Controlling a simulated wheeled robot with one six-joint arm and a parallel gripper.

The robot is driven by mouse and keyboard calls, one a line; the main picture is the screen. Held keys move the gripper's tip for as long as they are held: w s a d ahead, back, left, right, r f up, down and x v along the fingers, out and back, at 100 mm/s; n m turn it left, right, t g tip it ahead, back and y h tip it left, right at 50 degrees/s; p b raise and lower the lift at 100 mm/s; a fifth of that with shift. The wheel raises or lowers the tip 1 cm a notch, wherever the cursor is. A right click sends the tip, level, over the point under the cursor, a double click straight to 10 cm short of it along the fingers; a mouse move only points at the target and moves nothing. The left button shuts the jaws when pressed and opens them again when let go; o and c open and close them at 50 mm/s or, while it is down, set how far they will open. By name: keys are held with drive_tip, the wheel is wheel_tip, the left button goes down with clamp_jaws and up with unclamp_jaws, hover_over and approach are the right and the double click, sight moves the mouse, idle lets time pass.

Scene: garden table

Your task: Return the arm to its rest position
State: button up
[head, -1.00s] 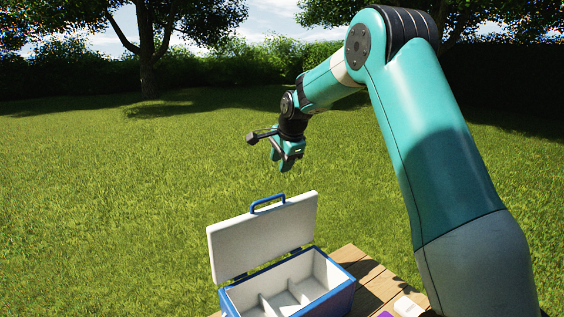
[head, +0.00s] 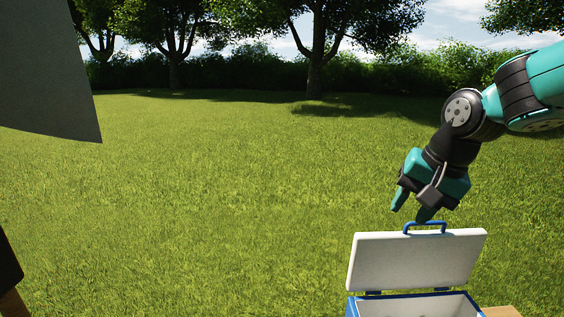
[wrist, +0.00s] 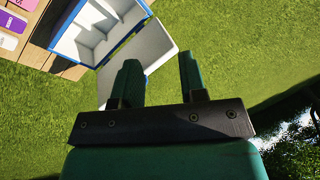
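My gripper (head: 411,211) hangs from my teal arm at the right of the head view, fingers pointing down. Its two teal fingers stand apart with nothing between them, which the wrist view also shows (wrist: 160,76). The fingertips appear just above or in front of the blue handle (head: 424,224) of the raised white lid (head: 417,262); I cannot tell whether they touch. The open cooler (head: 420,306) is cut off by the bottom edge. In the wrist view the cooler (wrist: 85,28) lies beyond the fingers, with white inner dividers showing.
The wooden table (head: 502,312) shows at the bottom right. In the wrist view, purple (wrist: 10,20) and white (wrist: 8,41) items lie on it beside the cooler. A large grey surface (head: 45,70) fills the upper left. Open grass lies left of the cooler, trees behind.

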drive_tip(key=s+a+n+g, duration=0.1)
drive_tip(key=s+a+n, duration=0.1)
drive_tip(key=s+n, duration=0.2)
drive_tip(key=s+a+f+n+g+y, duration=0.1)
drive_tip(key=s+a+n, duration=0.2)
drive_tip(key=s, duration=0.8)
drive_tip(key=s+a+f+n, duration=0.1)
drive_tip(key=s+a+n, duration=0.2)
drive_tip(key=s+n, duration=0.2)
drive_tip(key=shift+s+g, duration=0.4)
drive_tip(key=shift+s, duration=0.8)
